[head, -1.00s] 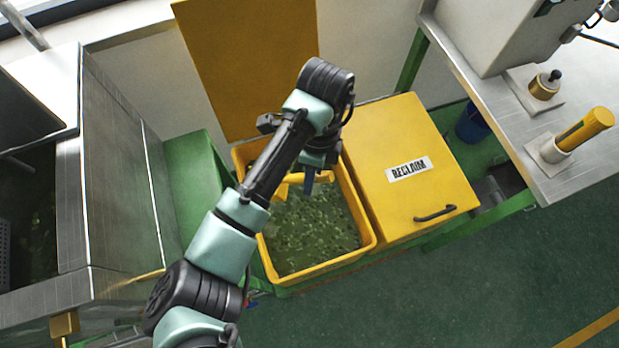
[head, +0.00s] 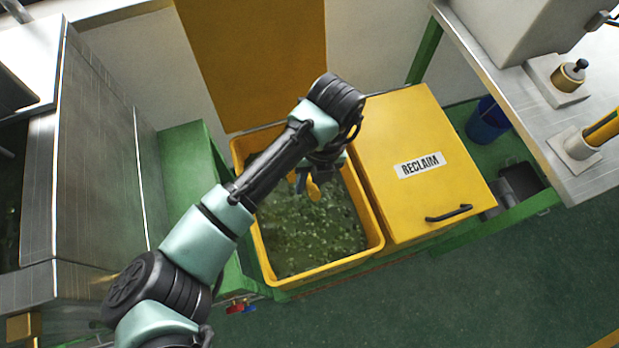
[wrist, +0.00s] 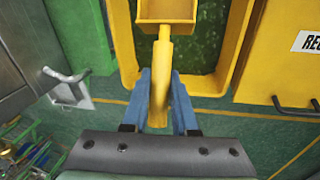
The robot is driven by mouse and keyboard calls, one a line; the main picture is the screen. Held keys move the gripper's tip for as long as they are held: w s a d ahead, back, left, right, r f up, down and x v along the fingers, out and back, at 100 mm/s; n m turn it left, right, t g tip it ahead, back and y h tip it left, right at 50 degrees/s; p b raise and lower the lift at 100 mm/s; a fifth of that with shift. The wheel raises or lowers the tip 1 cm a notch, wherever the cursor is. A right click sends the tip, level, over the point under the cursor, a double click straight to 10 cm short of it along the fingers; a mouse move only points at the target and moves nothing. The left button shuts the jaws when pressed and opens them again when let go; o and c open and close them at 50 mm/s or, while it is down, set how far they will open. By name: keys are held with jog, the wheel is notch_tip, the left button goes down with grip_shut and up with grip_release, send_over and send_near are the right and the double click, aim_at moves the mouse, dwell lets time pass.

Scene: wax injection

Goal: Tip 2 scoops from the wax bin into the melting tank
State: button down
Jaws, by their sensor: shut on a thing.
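The wax bin (head: 372,240) is an open yellow tub of loose green wax pieces in the middle of the head view. My gripper (head: 306,180) is over the back part of this bin. It is shut on the yellow scoop (head: 314,190), mostly hidden under my arm. In the wrist view the blue fingers of my gripper (wrist: 160,103) pinch the handle of the scoop (wrist: 162,65). The scoop's head is cut off by the top edge, and its visible inside looks bare yellow. A steel unit (head: 95,170), perhaps the melting tank, stands at the left; its inside is not clearly seen.
A closed yellow box marked RECLAIM (head: 410,140) with a black handle adjoins the bin on the right. A raised yellow lid (head: 255,60) stands behind the bin. A steel table (head: 540,110) is at the far right. The green floor (head: 470,290) in front is clear.

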notch_tip(320, 180, down, 22)
jog(key=b, duration=1.5)
jog(key=shift+f+b, duration=0.15)
jog(key=shift+b, duration=0.15)
